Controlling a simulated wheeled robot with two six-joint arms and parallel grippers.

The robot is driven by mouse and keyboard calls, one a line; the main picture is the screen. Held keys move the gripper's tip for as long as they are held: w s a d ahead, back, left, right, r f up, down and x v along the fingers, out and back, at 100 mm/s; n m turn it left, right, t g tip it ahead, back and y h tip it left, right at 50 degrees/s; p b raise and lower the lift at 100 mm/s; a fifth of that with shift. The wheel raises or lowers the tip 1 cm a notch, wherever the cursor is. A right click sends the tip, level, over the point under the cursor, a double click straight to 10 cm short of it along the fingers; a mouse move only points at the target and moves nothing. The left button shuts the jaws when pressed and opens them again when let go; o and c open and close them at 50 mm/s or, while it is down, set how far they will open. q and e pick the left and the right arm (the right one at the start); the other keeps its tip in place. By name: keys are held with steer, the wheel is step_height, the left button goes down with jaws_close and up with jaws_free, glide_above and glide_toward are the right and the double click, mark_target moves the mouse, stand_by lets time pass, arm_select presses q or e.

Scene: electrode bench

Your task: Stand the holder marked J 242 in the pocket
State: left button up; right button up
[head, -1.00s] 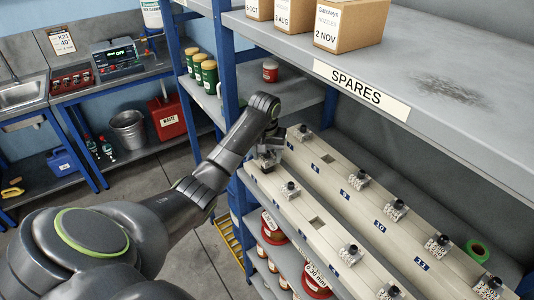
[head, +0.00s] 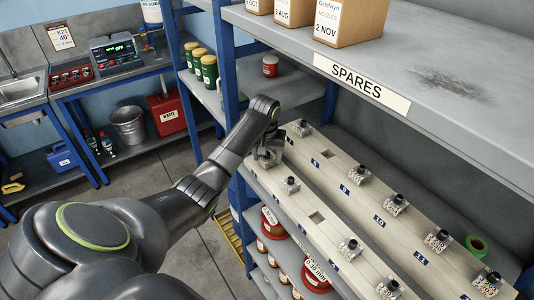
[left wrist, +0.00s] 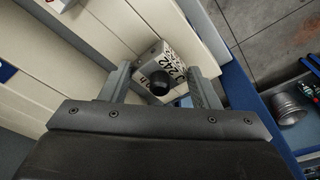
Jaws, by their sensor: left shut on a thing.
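My left gripper (head: 269,157) is at the far end of the front rail (head: 303,234) in the head view, pointing down. In the left wrist view its fingers (left wrist: 160,86) are shut on a pale holder (left wrist: 174,62) with a black round knob; "242" reads on its label and the rest is partly hidden. An empty square pocket (head: 317,217) shows in the front rail, between two standing holders. I cannot tell whether the held holder's foot touches the rail or is clear of it. My right gripper is not in view.
Similar holders stand along both rails, including one (head: 290,185) near my gripper and another (head: 350,249) beyond the empty pocket. The SPARES shelf (head: 440,90) with boxes overhangs the back rail. A blue upright (head: 229,80) stands left of the rails.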

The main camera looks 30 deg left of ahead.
arm_select(q)
steer(key=shift+f, duration=0.15)
steer(key=o, duration=1.3)
